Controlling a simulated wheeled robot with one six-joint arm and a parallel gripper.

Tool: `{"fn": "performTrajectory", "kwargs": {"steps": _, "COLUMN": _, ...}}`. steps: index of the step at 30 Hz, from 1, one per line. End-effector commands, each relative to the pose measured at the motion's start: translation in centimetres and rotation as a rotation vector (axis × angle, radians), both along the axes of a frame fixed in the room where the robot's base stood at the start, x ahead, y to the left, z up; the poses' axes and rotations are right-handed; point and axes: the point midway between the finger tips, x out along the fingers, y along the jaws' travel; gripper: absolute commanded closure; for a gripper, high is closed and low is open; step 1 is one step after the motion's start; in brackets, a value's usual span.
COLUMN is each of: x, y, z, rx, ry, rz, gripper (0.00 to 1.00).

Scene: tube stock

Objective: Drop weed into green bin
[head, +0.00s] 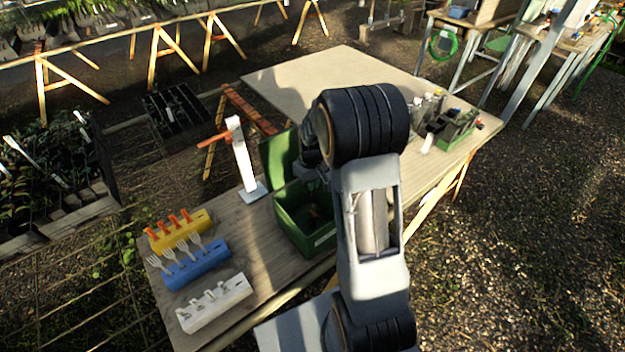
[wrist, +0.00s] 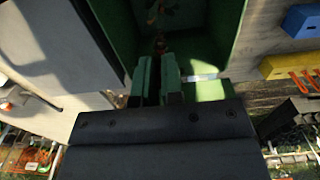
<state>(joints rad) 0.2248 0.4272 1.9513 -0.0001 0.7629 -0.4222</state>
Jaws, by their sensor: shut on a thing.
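The green bin (head: 291,225) stands on the wooden table in the head view, with its green lid raised at the back left. In the wrist view the bin's inner wall (wrist: 226,32) surrounds the space ahead of my gripper. My gripper (wrist: 158,64) has green fingers close together, shut on the weed (wrist: 160,44). The weed is a small brown, rooty, leafy thing, dark and hard to make out. It hangs from the fingertips over or within the bin opening; its exact height is unclear. In the head view my arm largely hides the gripper.
Yellow (head: 181,231), blue (head: 197,264) and white (head: 214,302) holders stand left of the bin. A white post with an orange arm (head: 242,160) stands behind them. A green tray of small items (head: 458,130) sits at the table's right. The table's back is bare.

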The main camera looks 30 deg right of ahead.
Motion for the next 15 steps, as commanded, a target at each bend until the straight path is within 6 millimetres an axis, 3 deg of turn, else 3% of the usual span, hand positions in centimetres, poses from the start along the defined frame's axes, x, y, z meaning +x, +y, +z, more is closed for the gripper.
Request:
{"fn": "performTrajectory", "kwargs": {"steps": 1, "x": 0.0, "y": 0.0, "z": -1.1, "rx": 0.000, "ry": 0.001, "rz": 0.000, "gripper": 1.00}}
{"fn": "performTrajectory", "kwargs": {"steps": 6, "x": 0.0, "y": -0.1, "z": -2.4, "rx": 0.000, "ry": 0.000, "rz": -0.002, "gripper": 1.00}}
{"fn": "performTrajectory", "kwargs": {"steps": 15, "x": -0.1, "y": -0.2, "z": -2.6, "rx": 0.000, "ry": 0.000, "rz": -0.004, "gripper": 1.00}}
